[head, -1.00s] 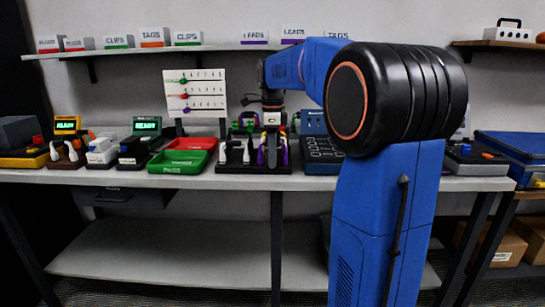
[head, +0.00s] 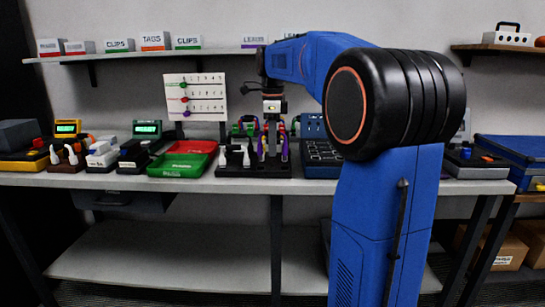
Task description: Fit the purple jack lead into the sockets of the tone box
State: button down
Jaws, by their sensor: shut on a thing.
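My gripper (head: 272,146) points down over a black rack (head: 230,171) near the middle of the bench. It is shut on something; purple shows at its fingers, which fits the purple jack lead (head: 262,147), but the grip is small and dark. More purple shows just to its right in the rack. A blue-edged unit with a dark, white-marked panel (head: 320,150) stands right of the rack and is partly hidden by my arm. It may be the tone box; I cannot make out its sockets.
White plugs (head: 224,156) stand at the rack's left. Red (head: 193,147) and green (head: 178,165) trays lie further left, below a white chart (head: 195,96). Devices with green displays (head: 147,128) stand beyond. A dark unit (head: 475,163) and blue case (head: 515,150) are at the right.

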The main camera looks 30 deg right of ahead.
jog(key=shift+r, duration=4.25)
